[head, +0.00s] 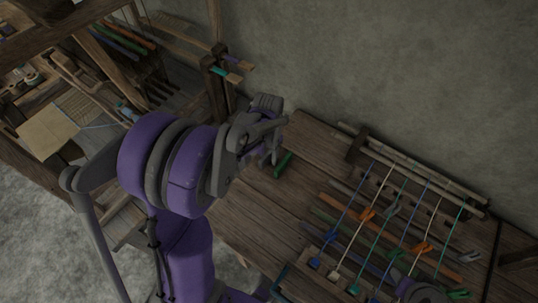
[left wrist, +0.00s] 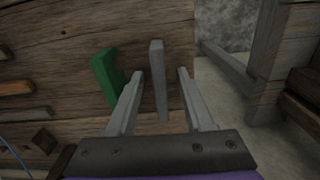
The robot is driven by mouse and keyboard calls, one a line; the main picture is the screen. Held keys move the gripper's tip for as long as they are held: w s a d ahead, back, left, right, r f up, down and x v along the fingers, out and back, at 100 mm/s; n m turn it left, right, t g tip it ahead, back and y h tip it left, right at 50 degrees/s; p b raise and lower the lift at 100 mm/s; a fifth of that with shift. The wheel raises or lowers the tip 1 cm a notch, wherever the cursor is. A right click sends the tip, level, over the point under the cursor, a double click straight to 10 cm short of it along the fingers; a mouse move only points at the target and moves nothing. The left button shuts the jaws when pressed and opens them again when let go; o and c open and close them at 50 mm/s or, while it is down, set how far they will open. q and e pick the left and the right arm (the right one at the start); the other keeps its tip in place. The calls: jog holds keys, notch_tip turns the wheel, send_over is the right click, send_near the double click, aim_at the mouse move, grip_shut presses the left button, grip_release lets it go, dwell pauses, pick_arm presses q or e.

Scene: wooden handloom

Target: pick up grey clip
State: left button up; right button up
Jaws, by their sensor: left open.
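The grey clip (left wrist: 157,78) is a slim upright bar in the left wrist view, seen against the wooden table top. It shows between the two fingers of my left gripper (head: 272,152), which is open. A gap shows on each side of the clip. I cannot tell how far down the fingers reach beside it. In the head view my gripper hides this clip. A green clip (left wrist: 106,76) stands just left of the left finger; it also shows beside the gripper in the head view (head: 283,164).
The wooden table (head: 300,147) has bare planks around the gripper. To the right, a rack (head: 410,168) carries coloured cords with several clips and slats. The loom frame (head: 213,92) stands at the left. In the left wrist view the table edge lies right of the clip.

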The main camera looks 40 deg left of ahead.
pick_arm(q)
grip_shut()
jog(key=shift+r, duration=0.1)
notch_tip(320, 180, up, 10)
jog(key=shift+f+p, duration=0.1)
jog(key=shift+p, duration=0.35)
